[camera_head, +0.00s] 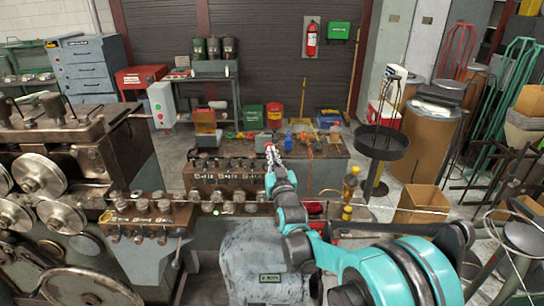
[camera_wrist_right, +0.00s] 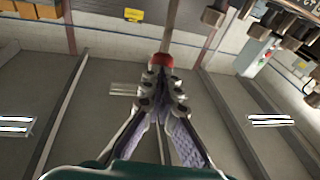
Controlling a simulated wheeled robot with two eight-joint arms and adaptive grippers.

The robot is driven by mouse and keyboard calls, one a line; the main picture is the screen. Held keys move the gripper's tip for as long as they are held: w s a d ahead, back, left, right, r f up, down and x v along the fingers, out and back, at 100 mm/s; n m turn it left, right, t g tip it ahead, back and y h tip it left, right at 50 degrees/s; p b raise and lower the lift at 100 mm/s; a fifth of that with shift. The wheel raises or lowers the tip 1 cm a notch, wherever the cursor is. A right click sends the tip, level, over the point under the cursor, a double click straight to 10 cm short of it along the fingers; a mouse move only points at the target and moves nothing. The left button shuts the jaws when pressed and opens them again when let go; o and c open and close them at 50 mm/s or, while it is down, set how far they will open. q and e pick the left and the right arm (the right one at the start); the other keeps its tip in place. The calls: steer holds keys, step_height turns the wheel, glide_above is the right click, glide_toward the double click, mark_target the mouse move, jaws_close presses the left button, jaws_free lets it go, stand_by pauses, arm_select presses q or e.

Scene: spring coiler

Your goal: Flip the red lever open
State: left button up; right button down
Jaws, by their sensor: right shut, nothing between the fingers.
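My right gripper (camera_head: 270,153) is raised over the middle of the coiling machine, its arm coming in from the lower right. In the right wrist view its fingers (camera_wrist_right: 161,75) meet at the tips with nothing between them. A red knob (camera_wrist_right: 163,60) shows right at the fingertips, with a grey rod (camera_wrist_right: 172,28) running from it to the top edge; I take this as the red lever. I cannot tell whether the fingers touch the knob. In the head view the lever is not clearly made out near the gripper. My left gripper is not in view.
A grey motor casing (camera_head: 265,265) stands in front. A bench with small tools (camera_head: 320,147) is behind. A cardboard box (camera_head: 422,200) stands at right.

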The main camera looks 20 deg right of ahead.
mark_target(271, 143)
steer(key=shift+g, duration=0.4)
steer(key=w+r, duration=0.1)
steer(key=w+p, duration=0.1)
steer(key=w+r+p, duration=0.1)
steer(key=w, duration=0.1)
steer(key=shift+d+r, duration=0.35)
steer(key=w+g+p, duration=0.1)
steer(key=p, duration=0.1)
steer(key=w+d+g+p, duration=0.1)
steer(key=g+p, duration=0.1)
steer(key=w+m+g+p, duration=0.1)
steer(key=g+p, duration=0.1)
steer(key=shift+w+d+y, duration=0.3)
steer(key=shift+w+y, duration=0.1)
steer(key=shift+r, duration=0.1)
